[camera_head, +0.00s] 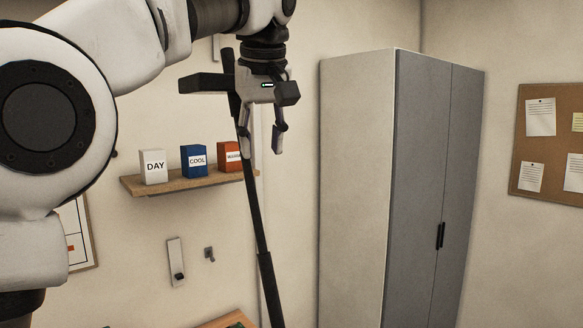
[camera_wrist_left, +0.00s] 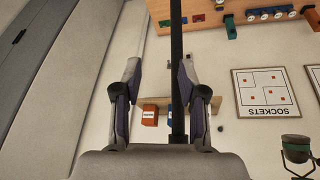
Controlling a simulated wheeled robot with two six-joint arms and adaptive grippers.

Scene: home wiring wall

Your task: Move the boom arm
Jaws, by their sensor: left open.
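The boom arm, seen as a long thin dark pole (camera_head: 258,215), runs steeply from beside my left gripper down to the bottom edge in the head view, with a thicker lower section. My left gripper (camera_head: 263,147) points down with its two fingers apart, and the pole passes close to its left finger. In the left wrist view the pole (camera_wrist_left: 177,40) shows between the open fingers of the gripper (camera_wrist_left: 158,72), nearer the right finger. I cannot tell whether they touch. The ends of the boom arm are not clearly seen. My right gripper is not in view.
A wooden shelf (camera_head: 140,188) holds a white DAY box (camera_head: 154,167), a blue COOL box (camera_head: 195,161) and an orange box (camera_head: 228,155). A tall grey cabinet (camera_head: 419,190) stands right of the gripper. A corkboard (camera_head: 549,145) hangs far right. A lamp (camera_wrist_left: 298,148) shows in the wrist view.

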